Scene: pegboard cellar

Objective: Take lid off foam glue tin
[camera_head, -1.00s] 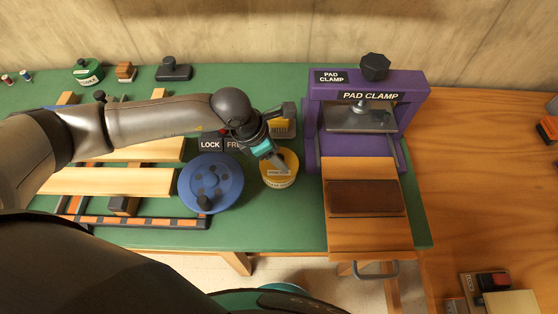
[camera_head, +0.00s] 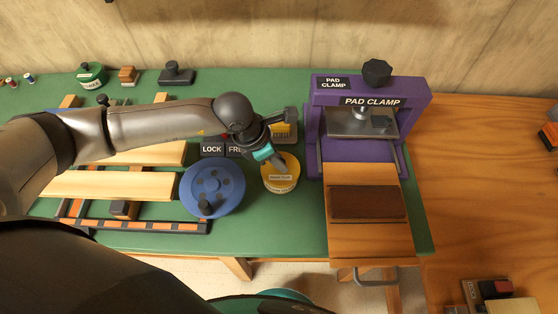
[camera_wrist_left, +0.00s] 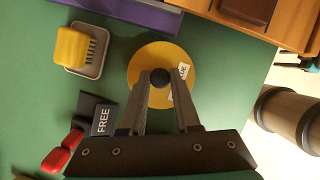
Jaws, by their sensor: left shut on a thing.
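I cannot tell whether the lid is raised from the tin. My right gripper is not in view.
A blue handwheel (camera_head: 212,184) stands close left of the tin. The purple pad clamp (camera_head: 315,135) stands close to its right. Behind are a yellow brush (camera_wrist_left: 78,47) in a grey tray and LOCK and FREE labels (camera_head: 212,149). Bare green mat lies in front.

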